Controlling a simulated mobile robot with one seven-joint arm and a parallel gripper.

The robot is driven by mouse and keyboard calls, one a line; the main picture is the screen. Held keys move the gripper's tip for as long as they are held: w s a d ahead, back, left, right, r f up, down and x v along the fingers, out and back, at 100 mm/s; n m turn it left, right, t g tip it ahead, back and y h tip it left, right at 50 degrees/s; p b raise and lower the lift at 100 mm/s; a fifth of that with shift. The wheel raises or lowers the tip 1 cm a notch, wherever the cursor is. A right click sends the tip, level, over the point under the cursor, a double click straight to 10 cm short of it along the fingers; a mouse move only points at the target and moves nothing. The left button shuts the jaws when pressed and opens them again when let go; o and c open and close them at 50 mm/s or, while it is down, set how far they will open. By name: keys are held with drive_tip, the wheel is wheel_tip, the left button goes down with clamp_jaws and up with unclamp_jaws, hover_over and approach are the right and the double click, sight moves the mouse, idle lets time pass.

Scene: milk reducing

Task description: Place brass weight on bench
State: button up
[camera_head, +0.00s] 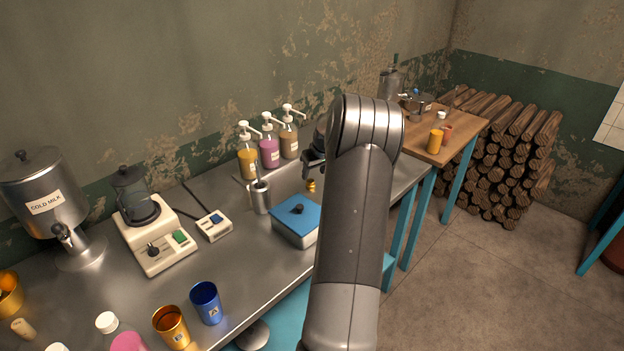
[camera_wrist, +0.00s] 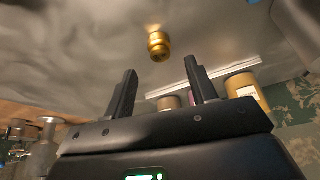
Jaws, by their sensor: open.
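The brass weight (camera_head: 310,185) is a small gold-coloured piece at the metal bench (camera_head: 235,290), behind the blue-topped box. In the wrist view the weight (camera_wrist: 159,46) appears just beyond my fingertips, centred between them, with its reflection on the bench's surface. It looks to be standing on the bench. My gripper (camera_wrist: 160,67) is open, its two dark fingers apart and nothing clasped between them. In the head view my arm hides most of the gripper, and only a dark part shows just above the weight.
The blue-topped box (camera_head: 297,220) and a metal cup (camera_head: 260,197) are close to the weight. Several pump bottles (camera_head: 269,153) stand behind. A mixer base (camera_head: 157,240), a small switch box (camera_head: 214,226) and a blue cup (camera_head: 206,303) occupy the left. A wooden table (camera_head: 468,124) is beyond.

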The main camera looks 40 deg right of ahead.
drive_tip(key=d+v, duration=0.1)
drive_tip(key=v, duration=0.5)
drive_tip(key=s+a+r+n, duration=0.1)
drive_tip(key=a+r, duration=0.3)
drive_tip(key=a, duration=0.6)
drive_tip(key=s+a+r, duration=0.1)
drive_tip(key=a+r, duration=0.4)
drive_tip(key=a, duration=0.5)
drive_tip(key=s+a+r+n, duration=0.1)
drive_tip(key=a+r, duration=0.3)
drive_tip(key=a, duration=0.7)
drive_tip(key=s+a+n+t+y, duration=0.1)
drive_tip(key=s+a, duration=1.8)
drive_tip(key=s, duration=0.2)
drive_tip(key=shift+a+f, duration=0.35)
drive_tip(key=shift+f, duration=0.05)
